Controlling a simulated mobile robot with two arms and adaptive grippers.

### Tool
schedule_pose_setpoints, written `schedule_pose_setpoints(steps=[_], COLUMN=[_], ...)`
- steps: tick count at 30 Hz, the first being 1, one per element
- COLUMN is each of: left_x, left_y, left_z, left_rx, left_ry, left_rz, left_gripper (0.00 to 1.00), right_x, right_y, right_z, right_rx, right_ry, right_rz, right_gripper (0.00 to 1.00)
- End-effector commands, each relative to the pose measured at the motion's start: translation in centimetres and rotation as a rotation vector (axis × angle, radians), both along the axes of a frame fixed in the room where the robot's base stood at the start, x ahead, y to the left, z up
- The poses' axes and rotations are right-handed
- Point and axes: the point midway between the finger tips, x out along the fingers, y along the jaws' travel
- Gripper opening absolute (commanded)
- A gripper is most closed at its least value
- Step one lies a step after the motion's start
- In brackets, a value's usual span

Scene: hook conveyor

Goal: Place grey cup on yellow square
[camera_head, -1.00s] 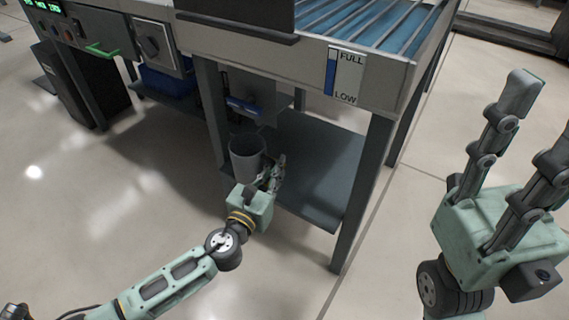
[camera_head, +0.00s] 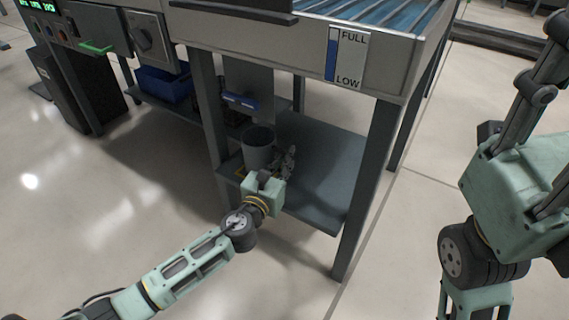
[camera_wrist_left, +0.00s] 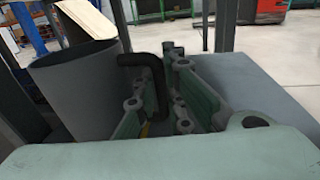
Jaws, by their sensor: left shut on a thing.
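The grey cup (camera_head: 258,150) is upright at the lower shelf under the conveyor, near its front left corner. In the left wrist view the cup (camera_wrist_left: 78,92) fills the left side, with its dark handle (camera_wrist_left: 152,75) reaching between my fingers. My left gripper (camera_head: 283,168) is shut on the cup at its handle, on the cup's right side. A bit of the yellow square (camera_head: 239,172) shows on the shelf at the cup's lower left; the rest is hidden. I cannot tell whether the cup's base touches the shelf. My right gripper (camera_head: 530,175) is empty with its fingers apart, partly out of view.
The shelf (camera_head: 325,165) is bare to the right of the cup. Table legs stand at the left (camera_head: 212,125) and front right (camera_head: 368,190). The conveyor frame (camera_head: 290,40) is above. A blue bin (camera_head: 163,84) and a blue-edged object (camera_head: 241,101) are behind.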

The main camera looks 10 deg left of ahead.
Motion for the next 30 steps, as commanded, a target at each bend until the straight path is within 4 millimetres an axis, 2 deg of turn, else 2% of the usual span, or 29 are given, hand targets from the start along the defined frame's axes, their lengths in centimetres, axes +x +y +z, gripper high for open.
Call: schedule_pose_setpoints(steps=[8,9,15,26,30], left_x=[0.0,0.0,0.0,0.0,-1.7], left_y=[0.0,0.0,0.0,0.0,0.3], left_z=[-0.3,-0.2,-0.2,0.2,0.1], left_rx=[0.001,0.0,0.0,0.0,0.001], left_ry=[-0.002,0.0,0.0,-0.001,0.003], left_rz=[0.0,0.0,0.0,0.0,-0.001], left_gripper=[0.0,0.12,0.28,0.28,0.28], right_x=[-0.1,-0.2,-0.2,-0.2,-0.1], right_y=[0.0,0.0,0.0,0.0,-0.1], right_z=[0.0,0.2,0.2,0.5,0.5], right_rx=[-0.001,-0.001,-0.001,0.0,0.004], right_ry=[-0.004,-0.009,-0.009,-0.01,-0.001], right_rz=[-0.001,0.0,0.0,0.001,0.002], right_gripper=[0.4,0.4,0.4,0.4,0.4])
